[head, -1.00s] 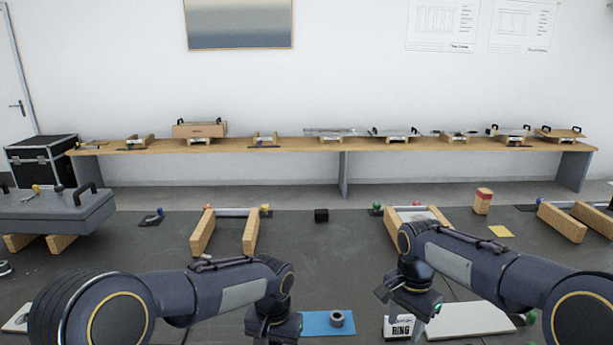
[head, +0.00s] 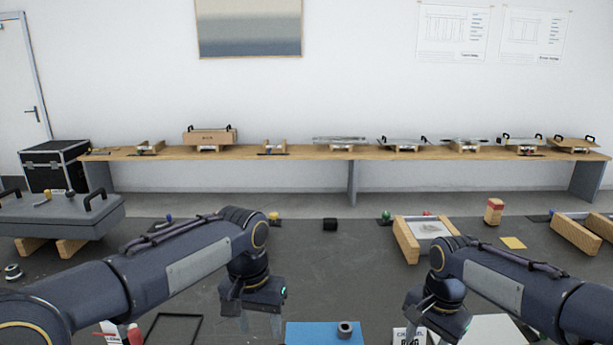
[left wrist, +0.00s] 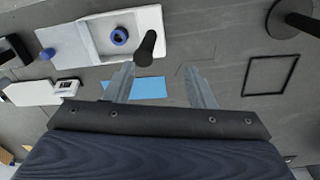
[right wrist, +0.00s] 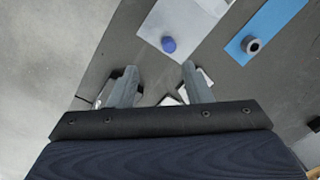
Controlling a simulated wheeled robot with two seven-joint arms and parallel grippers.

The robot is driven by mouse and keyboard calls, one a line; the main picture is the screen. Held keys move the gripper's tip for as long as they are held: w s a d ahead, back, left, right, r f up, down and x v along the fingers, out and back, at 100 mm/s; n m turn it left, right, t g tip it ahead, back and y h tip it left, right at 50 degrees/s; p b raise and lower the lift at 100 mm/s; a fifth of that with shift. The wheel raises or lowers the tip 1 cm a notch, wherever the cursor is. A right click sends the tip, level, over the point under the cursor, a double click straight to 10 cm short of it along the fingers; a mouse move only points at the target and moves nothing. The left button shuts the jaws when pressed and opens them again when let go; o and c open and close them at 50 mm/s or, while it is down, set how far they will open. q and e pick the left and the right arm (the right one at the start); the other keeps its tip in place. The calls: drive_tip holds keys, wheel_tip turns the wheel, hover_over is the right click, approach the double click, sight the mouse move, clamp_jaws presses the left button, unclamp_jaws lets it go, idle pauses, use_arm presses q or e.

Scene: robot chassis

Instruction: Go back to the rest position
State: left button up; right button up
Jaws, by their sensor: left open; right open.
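My left gripper (head: 262,322) hangs over the near part of the dark surface in the head view, its fingers partly cut off by the lower edge. In the left wrist view its two fingers (left wrist: 160,88) are spread with nothing between them, above a blue mat (left wrist: 150,88).
A grey ring (head: 345,328) lies on the blue mat (head: 318,334). A black frame (head: 172,330) lies left of it. Wooden rails (head: 406,240), a red-topped block (head: 494,212) and a grey case (head: 60,215) stand farther back. A long wooden bench (head: 300,153) runs along the wall.

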use_arm(q)
drive_tip(key=s+a+r+n+t+h, duration=0.2)
drive_tip(key=s+a, duration=0.9)
drive_tip(key=s, duration=0.3)
drive_tip(key=s+f+n+t, duration=0.1)
drive_tip(key=s+f, duration=0.2)
drive_tip(key=s, duration=0.2)
drive_tip(key=s+f+n+t+h, duration=0.1)
drive_tip(key=s+f+t, duration=0.1)
drive_tip(key=s, duration=0.3)
drive_tip(key=shift+s+a+f, duration=0.35)
drive_tip(key=shift+a+f, duration=0.1)
drive_tip(key=shift+f, duration=0.15)
use_arm(e)
drive_tip(key=s+a+n+t+y, duration=0.2)
drive_tip(key=s+n+t, duration=0.3)
drive_tip(key=s, duration=1.8)
drive_tip(key=n+y, duration=0.1)
drive_tip(key=n, duration=0.2)
drive_tip(key=shift+s+a+r, duration=0.15)
drive_tip(key=shift+s+a, duration=0.1)
drive_tip(key=shift+s, duration=0.1)
